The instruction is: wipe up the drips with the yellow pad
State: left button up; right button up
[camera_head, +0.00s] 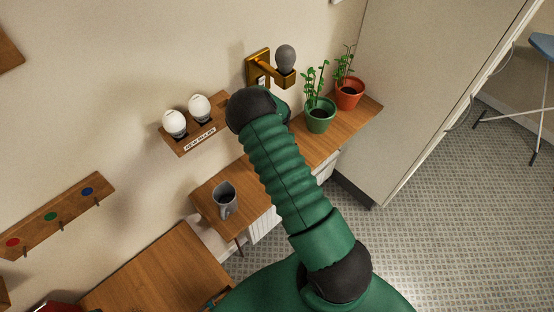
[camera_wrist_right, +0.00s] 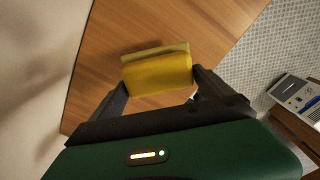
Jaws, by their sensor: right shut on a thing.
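The yellow pad (camera_wrist_right: 158,70) is between the fingers of my right gripper (camera_wrist_right: 160,82) in the right wrist view. The gripper is shut on it. The pad is over a brown wooden top (camera_wrist_right: 215,25); I cannot tell whether it touches the wood. No drips can be made out in either view. In the head view a green arm of mine crosses the middle and hides part of the wooden shelf. Neither gripper can be made out there, and the pad does not show. My left gripper is not in view.
A grey mug (camera_head: 225,203) stands on the shelf (camera_head: 328,140), with green (camera_head: 320,122) and red (camera_head: 350,97) plant pots. A gold wall lamp (camera_head: 260,68) and a bulb rack (camera_head: 188,142) are on the wall. In the wrist view a pale device (camera_wrist_right: 298,94) is at right.

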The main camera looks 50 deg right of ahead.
notch_tip(320, 180, up, 2)
jog(key=shift+s+r+p, duration=0.1)
jog(key=shift+p, duration=0.35)
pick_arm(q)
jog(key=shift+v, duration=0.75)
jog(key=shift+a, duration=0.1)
